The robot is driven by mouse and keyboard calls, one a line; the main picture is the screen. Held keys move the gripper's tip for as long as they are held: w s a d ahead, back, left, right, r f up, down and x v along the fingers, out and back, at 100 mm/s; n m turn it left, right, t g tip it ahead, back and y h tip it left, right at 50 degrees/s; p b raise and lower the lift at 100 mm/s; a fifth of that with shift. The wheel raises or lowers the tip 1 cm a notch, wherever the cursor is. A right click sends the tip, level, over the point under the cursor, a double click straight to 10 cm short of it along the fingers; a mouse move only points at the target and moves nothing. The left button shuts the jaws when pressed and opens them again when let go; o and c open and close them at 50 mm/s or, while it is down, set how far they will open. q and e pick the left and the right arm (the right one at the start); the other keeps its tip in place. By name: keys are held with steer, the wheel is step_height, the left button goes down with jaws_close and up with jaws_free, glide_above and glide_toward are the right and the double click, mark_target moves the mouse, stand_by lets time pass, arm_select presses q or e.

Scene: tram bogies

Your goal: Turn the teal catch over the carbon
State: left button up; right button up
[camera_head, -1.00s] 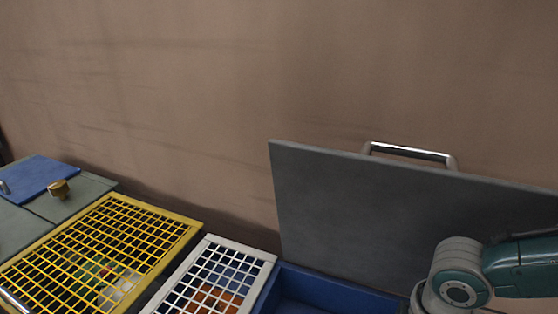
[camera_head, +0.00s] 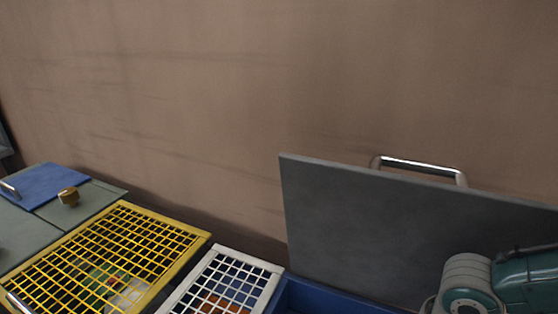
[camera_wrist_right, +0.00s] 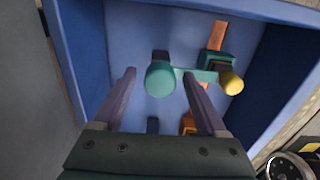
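The teal catch (camera_wrist_right: 196,75) shows in the right wrist view inside a blue box, with a round teal knob (camera_wrist_right: 160,78) at its left end. A teal block (camera_wrist_right: 214,66) and a yellow ball (camera_wrist_right: 231,83) are at its right end. An orange bar (camera_wrist_right: 219,36) sticks out beyond the block. Small dark pieces lie above and below the knob; I cannot tell which part is the carbon. My right gripper (camera_wrist_right: 160,74) is open, one finger on each side of the knob in the picture; contact cannot be told. My left gripper is not in view.
The blue box (camera_head: 325,297) has a grey lid (camera_head: 370,230) standing open with a metal handle (camera_head: 420,167). To its left are a white grid cover (camera_head: 228,283) and a yellow grid cover (camera_head: 110,260). A brown wall (camera_head: 200,100) rises behind.

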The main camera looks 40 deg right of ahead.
steer(key=shift+r, duration=0.1)
steer(key=shift+r, duration=0.4)
step_height(320, 180, up, 9)
steer(key=p, duration=0.3)
